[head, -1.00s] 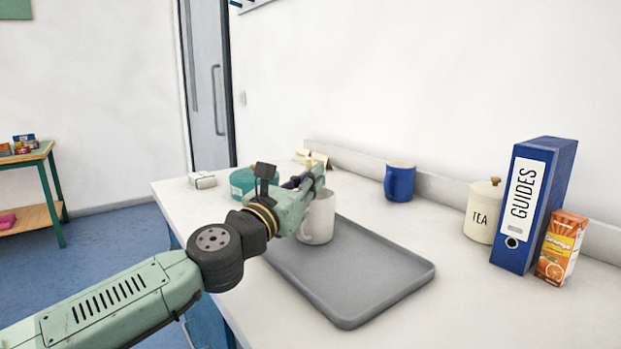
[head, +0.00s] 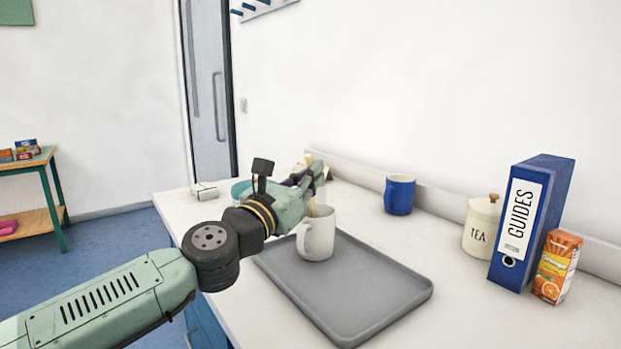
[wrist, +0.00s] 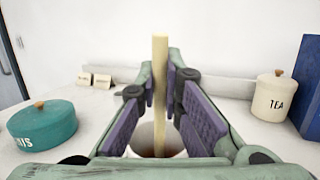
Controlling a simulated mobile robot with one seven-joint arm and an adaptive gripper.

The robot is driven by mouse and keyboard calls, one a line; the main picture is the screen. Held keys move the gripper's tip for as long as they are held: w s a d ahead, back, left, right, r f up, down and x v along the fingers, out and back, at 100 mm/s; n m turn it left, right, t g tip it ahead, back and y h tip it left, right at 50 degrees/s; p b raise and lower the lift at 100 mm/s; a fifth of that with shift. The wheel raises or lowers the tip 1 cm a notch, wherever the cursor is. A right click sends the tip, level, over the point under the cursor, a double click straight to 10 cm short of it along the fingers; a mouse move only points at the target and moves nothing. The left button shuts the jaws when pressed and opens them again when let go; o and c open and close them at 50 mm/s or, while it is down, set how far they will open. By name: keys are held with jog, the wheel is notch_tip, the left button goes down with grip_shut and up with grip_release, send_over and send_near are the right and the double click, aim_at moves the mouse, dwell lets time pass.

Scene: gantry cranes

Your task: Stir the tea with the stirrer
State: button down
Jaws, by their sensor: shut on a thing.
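The stirrer is a pale wooden stick (wrist: 160,80), upright between the purple finger pads of my gripper (wrist: 161,105) in the wrist view. My gripper (head: 318,178) is shut on it above the white mug (head: 317,236). The stirrer's lower part goes down into the mug's mouth. The mug stands upright on the grey tray (head: 365,300), its handle to the left. In the wrist view, dark brown tea (wrist: 148,156) shows inside the mug's rim, partly hidden by the fingers. The stirrer's lower tip is hidden.
A blue mug (head: 399,195) stands near the wall. A TEA canister (head: 480,228), blue GUIDES binder (head: 530,222) and orange juice carton (head: 556,268) stand on the right. A teal lidded tin (wrist: 43,132) is left of my gripper. The tray's right part is bare.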

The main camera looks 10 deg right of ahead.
aim_at(307, 156)
jog(key=shift+s+a+r+p, duration=0.15)
jog(key=shift+r+p, duration=0.4)
jog(key=shift+r, duration=0.3)
jog(key=shift+s+a+r+p, duration=0.15)
jog(key=shift+r+p, duration=0.4)
jog(key=shift+r, duration=0.3)
jog(key=shift+s+r+p, duration=0.15)
jog(key=shift+r+p, duration=0.4)
jog(key=shift+r, duration=0.3)
jog(key=shift+r+p, duration=1.85)
jog(key=shift+r, duration=0.7)
